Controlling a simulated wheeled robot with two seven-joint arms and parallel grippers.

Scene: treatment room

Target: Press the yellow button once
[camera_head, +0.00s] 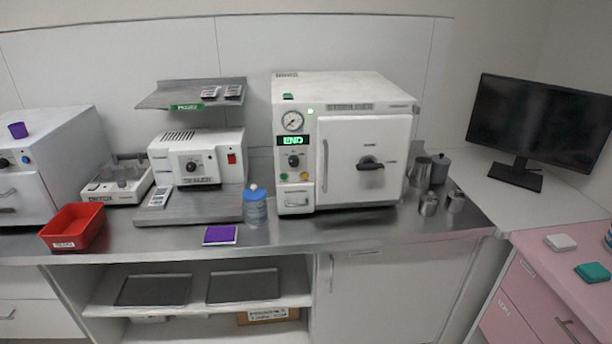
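A small yellow button (304,176) is on the lower part of the control panel of a white autoclave (345,95), at the centre of the view. A green button (284,177) sits just left of it, and a dark knob (293,160) is above. A lit green display (294,141) above the knob appears to read "END", with a round gauge (292,121) over it. The autoclave door (345,150) is shut, with a dark handle (370,164). Neither of my grippers is in view.
A blue-capped bottle (256,208) stands just left of the autoclave's front. A purple pad (220,235) and a red bin (73,228) lie farther left. Metal cups (428,204) stand to the right. The steel counter (340,228) before the autoclave is clear.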

